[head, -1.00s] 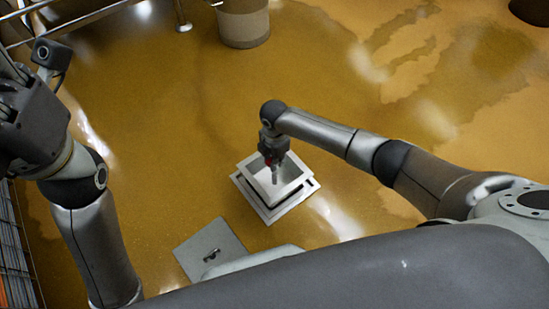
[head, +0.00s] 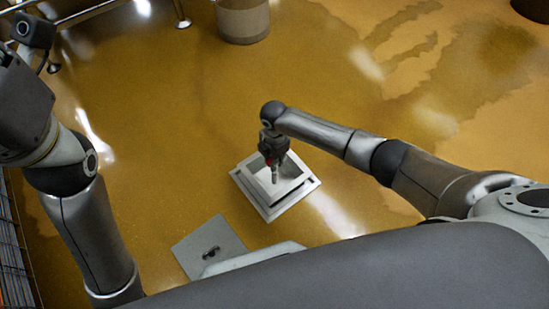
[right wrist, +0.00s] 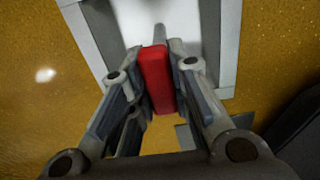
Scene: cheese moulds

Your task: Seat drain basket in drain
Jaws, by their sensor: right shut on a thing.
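The drain basket (head: 258,178) is a pale grey square box with a red grip (right wrist: 157,80). It stands level in or just over the drain (head: 268,214), a square light grey frame in the floor. The rims look roughly lined up, but I cannot tell whether the basket is fully down. My right gripper (head: 273,170) points down over the basket's middle. In the right wrist view its fingers are shut on the red grip. The basket's underside is hidden. My left arm is at the left of the head view, and its fingers do not show.
A grey square cover plate (head: 190,252) with a dark handle lies on the floor left of and nearer than the drain. A grey-brown bin (head: 243,22) and a metal rail (head: 100,10) stand at the back.

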